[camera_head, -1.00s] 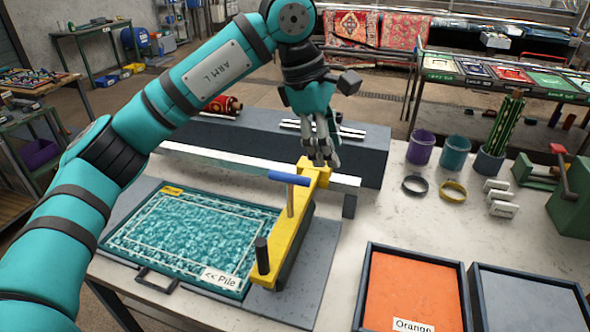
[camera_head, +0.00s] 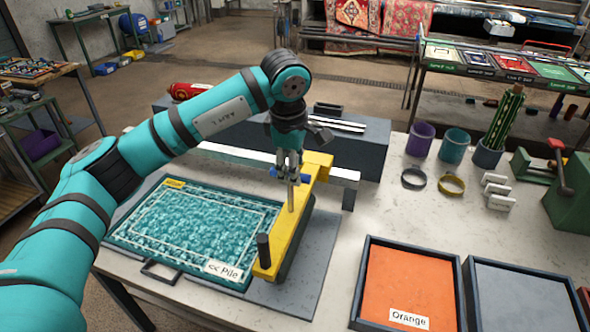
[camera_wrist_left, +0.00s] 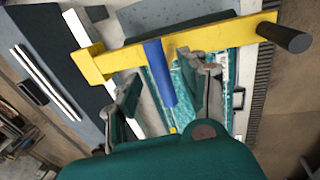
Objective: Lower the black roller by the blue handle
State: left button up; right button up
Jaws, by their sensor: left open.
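The blue handle (camera_wrist_left: 157,70) is a crossbar on a post that rises from a yellow beam (camera_head: 297,228). In the head view my gripper mostly covers the handle. My left gripper (camera_head: 291,180) points down at the handle. In the left wrist view its open fingers (camera_wrist_left: 165,95) stand on either side of the blue bar, with gaps visible. A dark part under the yellow beam, seen along its right side (camera_head: 300,238), looks like the black roller; most of it is hidden. The beam's near end has an upright black knob (camera_head: 263,248). My right gripper is not in view.
A teal rug sample (camera_head: 190,232) lies on a board left of the beam. A grey block (camera_head: 365,155) with a metal rail stands behind. An orange tray (camera_head: 400,285) and a grey tray (camera_head: 520,300) are at the front right.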

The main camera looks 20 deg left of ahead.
pick_arm(q)
jog(key=shift+w+f+p, duration=0.2)
jog(key=shift+f, duration=0.7)
jog(key=shift+w+f+p, duration=0.15)
jog(key=shift+w+f, duration=0.05)
jog(key=shift+f, duration=0.7)
jog(key=shift+r, duration=0.1)
jog(key=c, duration=0.9)
grip_shut()
jog(key=shift+r, duration=0.1)
